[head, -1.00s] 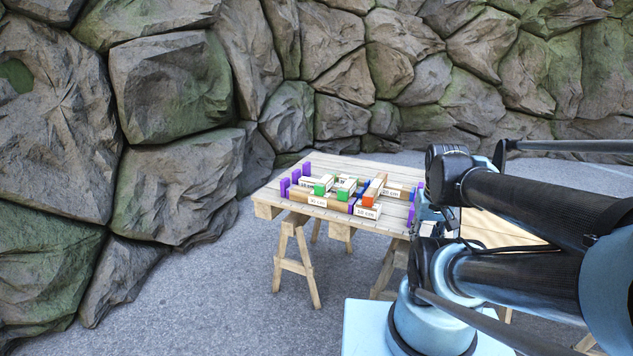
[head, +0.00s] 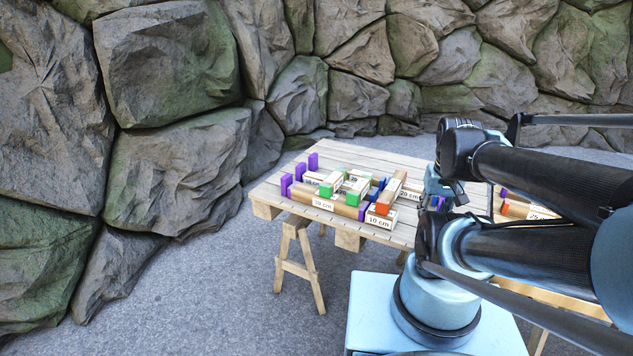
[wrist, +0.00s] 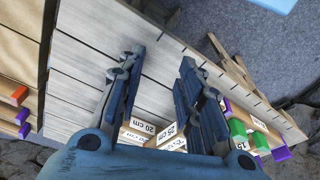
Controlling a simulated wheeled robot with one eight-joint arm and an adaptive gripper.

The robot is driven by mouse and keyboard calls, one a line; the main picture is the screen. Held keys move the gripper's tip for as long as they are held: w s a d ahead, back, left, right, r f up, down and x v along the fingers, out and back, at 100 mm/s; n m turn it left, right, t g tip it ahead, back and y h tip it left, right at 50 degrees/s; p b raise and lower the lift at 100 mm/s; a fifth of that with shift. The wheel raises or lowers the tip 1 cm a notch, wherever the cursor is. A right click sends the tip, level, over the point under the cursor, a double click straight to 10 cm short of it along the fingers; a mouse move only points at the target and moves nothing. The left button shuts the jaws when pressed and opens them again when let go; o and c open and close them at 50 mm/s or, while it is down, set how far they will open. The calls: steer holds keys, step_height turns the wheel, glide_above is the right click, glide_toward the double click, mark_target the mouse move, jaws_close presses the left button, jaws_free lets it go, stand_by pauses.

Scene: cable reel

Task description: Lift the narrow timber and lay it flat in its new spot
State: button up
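Several pale timbers with coloured ends lie stacked and crossed on the slatted trestle table (head: 272,200). In the head view, a long timber marked 30 cm (head: 322,201) lies near the front edge, a 10 cm piece (head: 380,219) sits at its right, and an orange-ended timber (head: 393,192) rests on that piece. I cannot tell which is the narrow timber. In the wrist view, timbers marked 20 cm (wrist: 143,127) and 25 cm (wrist: 167,132) show behind and between my fingers. My gripper (wrist: 161,57) is open and empty, its tips over bare slats.
Upright purple blocks (head: 300,172) stand at the table's left end. More timbers (head: 516,207) lie on another surface at the right, partly behind my arm. A rough stone wall (head: 170,80) runs behind and left. Bare slats lie at the table's front left.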

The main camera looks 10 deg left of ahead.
steer(key=o, duration=0.4)
steer(key=shift+s+r, duration=0.1)
steer(key=shift+s, duration=0.05)
steer(key=shift+o, duration=0.8)
steer(key=shift+s+a+r, duration=0.1)
steer(key=shift+s+r, duration=0.05)
steer(key=shift+r, duration=0.2)
steer(key=w+a+r+n+y, duration=0.1)
steer(key=w+a+r+n, duration=0.2)
steer(key=w+a+r, duration=0.35)
steer(key=n+y, duration=0.3)
steer(key=n, duration=0.8)
glide_above(316, 175)
steer(key=s+d, duration=0.2)
steer(key=d, duration=0.4)
step_height(316, 175, down, 2)
steer(key=shift+g, duration=0.4)
steer(key=x, duration=1)
steer(key=shift+s+a+f, duration=0.1)
steer(key=shift+a+f, duration=0.2)
steer(key=shift+a, duration=0.1)
steer(key=shift+x, duration=2.95)
